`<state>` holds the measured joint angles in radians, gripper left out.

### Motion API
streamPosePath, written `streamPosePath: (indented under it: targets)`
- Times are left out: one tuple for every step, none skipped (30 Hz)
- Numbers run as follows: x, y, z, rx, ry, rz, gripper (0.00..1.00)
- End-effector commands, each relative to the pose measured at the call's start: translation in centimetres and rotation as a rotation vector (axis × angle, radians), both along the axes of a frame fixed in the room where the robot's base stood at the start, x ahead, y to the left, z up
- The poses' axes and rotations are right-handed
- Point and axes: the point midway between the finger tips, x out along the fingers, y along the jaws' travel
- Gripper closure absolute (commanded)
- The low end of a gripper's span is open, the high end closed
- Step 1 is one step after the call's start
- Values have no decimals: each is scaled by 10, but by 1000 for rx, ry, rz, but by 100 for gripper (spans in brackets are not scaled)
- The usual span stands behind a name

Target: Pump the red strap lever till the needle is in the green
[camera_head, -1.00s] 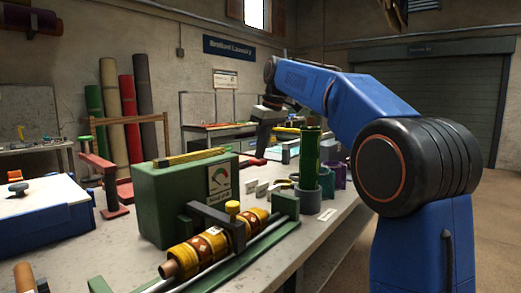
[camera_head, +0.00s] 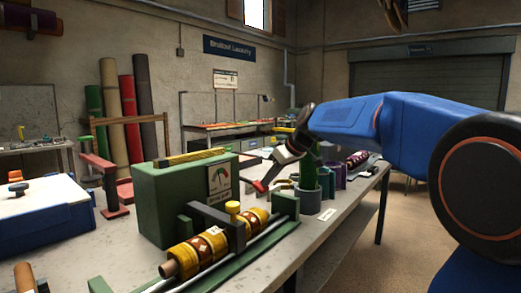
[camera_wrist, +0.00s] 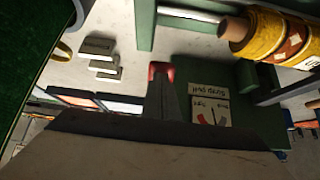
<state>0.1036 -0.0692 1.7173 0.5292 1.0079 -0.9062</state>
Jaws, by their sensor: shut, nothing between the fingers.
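A red stand with a sloping arm and a green-tipped end (camera_head: 103,180) is the only lever-like red thing, on the bench at left; I cannot tell for sure that it is the strap lever. The dial plate (camera_head: 220,180) is on the right end face of the green box (camera_head: 178,205). It also shows upside down in the wrist view (camera_wrist: 210,110); its needle is too small to read. My gripper (camera_head: 262,186) is shut and empty, its red tips right of the dial, above the bench. In the wrist view, the tips (camera_wrist: 162,70) are together, touching nothing I can make out.
A yellow patterned roll (camera_head: 215,243) lies in a green frame in front of the box. A green cylinder (camera_head: 308,172) stands in a grey cup (camera_head: 307,200) near the bench's right edge, close by my wrist. A blue case (camera_head: 45,215) is at left.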

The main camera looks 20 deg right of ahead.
Motion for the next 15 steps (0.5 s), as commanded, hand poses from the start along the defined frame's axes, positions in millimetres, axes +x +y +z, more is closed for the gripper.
streamPosePath:
  targets:
    - [0,0,-4,-1,1,0,100]
    - [0,0,-5,-1,1,0,100]
    - [0,0,-7,-1,1,0,100]
    - [-1,0,-8,-1,0,1,100]
    - [-1,0,-9,-2,1,1,100]
    - [-1,0,-10,-1,2,1,100]
    - [-1,0,-11,-2,3,1,100]
    - [-1,0,-12,-2,4,2,100]
    - [-1,0,-13,-1,4,1,100]
    - [-1,0,-13,-1,5,2,100]
    - [-1,0,-14,-2,6,2,100]
    - [-1,0,-14,-2,6,2,100]
    - [-1,0,-15,-2,7,3,100]
    - [-1,0,-15,-2,9,2,100]
    - [-1,0,-15,-2,9,2,100]
